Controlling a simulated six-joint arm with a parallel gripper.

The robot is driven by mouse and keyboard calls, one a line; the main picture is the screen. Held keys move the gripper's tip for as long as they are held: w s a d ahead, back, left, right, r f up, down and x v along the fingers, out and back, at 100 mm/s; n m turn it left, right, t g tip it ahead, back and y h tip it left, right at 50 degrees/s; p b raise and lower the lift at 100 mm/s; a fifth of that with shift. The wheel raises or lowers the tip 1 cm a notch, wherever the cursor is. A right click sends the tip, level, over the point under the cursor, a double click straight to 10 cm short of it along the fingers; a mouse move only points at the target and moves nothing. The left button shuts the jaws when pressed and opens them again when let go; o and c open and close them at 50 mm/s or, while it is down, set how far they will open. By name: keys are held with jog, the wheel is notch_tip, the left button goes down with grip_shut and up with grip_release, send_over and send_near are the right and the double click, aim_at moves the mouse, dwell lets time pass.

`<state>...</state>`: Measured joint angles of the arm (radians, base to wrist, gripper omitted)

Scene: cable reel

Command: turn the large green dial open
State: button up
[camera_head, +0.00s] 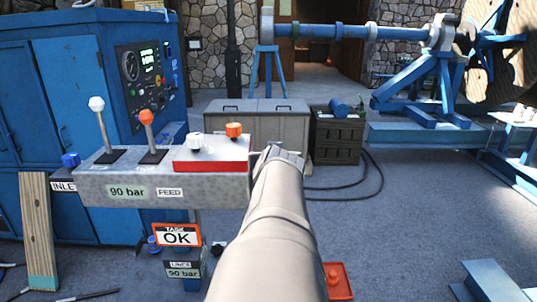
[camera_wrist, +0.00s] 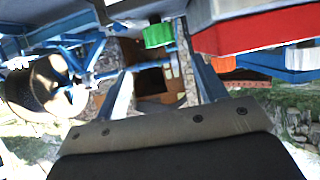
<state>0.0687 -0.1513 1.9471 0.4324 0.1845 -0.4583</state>
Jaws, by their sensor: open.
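The green dial (camera_wrist: 158,35) shows in the wrist view near the top centre, as a small ribbed green knob. In the head view I cannot see it; my arm may be covering it. My gripper (camera_head: 277,153) is at the right end of the grey control panel (camera_head: 130,187) in the head view. The dial's setting cannot be read.
A red plate (camera_head: 210,166) on the panel carries a white knob (camera_head: 196,141) and an orange knob (camera_head: 234,129). White-tipped (camera_head: 97,104) and orange-tipped (camera_head: 146,117) levers stand left of it. A blue cabinet (camera_head: 75,90) is behind. Floor right of my arm is mostly clear.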

jog(key=shift+s+r, duration=0.1)
jog(key=shift+s, duration=0.3)
jog(key=d+f+n+g+y, duration=0.2)
jog(key=d+f+g+y, duration=0.1)
jog(key=d, duration=0.3)
jog(key=s+d+r+n+y, duration=0.2)
jog(key=d+r+n+y, duration=0.1)
jog(key=r+n+y, duration=0.2)
jog(key=x, duration=1.7)
jog(key=shift+w+d+r, duration=0.1)
jog(key=shift+w+d, duration=0.1)
jog(key=shift+w, duration=0.05)
jog(key=shift+c, duration=0.5)
jog(key=c, duration=0.9)
